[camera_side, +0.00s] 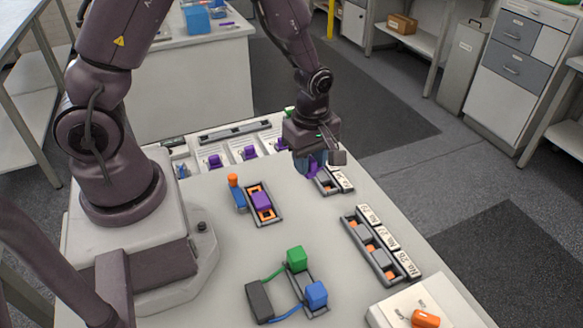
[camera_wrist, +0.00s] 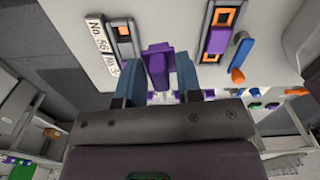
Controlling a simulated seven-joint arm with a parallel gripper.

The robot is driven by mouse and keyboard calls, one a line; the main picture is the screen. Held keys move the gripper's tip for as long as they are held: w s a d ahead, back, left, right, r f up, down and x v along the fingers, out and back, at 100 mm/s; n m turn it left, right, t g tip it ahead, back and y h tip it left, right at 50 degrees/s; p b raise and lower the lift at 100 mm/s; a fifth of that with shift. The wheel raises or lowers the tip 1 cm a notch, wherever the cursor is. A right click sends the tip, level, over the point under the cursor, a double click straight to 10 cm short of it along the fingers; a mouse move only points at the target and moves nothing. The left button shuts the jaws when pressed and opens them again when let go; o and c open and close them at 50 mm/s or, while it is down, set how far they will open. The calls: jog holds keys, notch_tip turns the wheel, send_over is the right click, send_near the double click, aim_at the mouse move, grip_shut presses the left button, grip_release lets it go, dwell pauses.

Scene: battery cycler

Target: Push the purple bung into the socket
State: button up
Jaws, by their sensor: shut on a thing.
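My gripper (camera_side: 311,165) is shut on the purple bung (camera_side: 313,172) in the side view. In the wrist view the bung (camera_wrist: 159,65) stands between the blue fingers of my gripper (camera_wrist: 157,70), its wider part toward the top. A small grey rack (camera_side: 322,187) lies just below and beside the bung. In the wrist view this rack (camera_wrist: 112,40) lies left of the bung and shows an orange-rimmed opening (camera_wrist: 124,30). The bung looks apart from that opening. My gripper hides part of the rack in the side view.
A grey holder with another purple block (camera_side: 262,201) lies left of my gripper, beside a blue piece with an orange knob (camera_side: 234,181). A longer labelled rack (camera_side: 372,250) lies nearer. Green (camera_side: 297,258) and blue (camera_side: 316,293) blocks stand in front. Purple parts (camera_side: 249,153) line the back.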

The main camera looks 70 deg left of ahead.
jog(key=w+a+m, duration=0.1)
jog(key=w+a, duration=0.1)
jog(key=w, duration=0.4)
jog(key=shift+m, duration=0.3)
jog(key=shift+d+f, duration=0.1)
jog(key=shift+f, duration=3.75)
jog(key=shift+f, duration=0.2)
jog(key=o, duration=1)
jog(key=shift+c, duration=0.2)
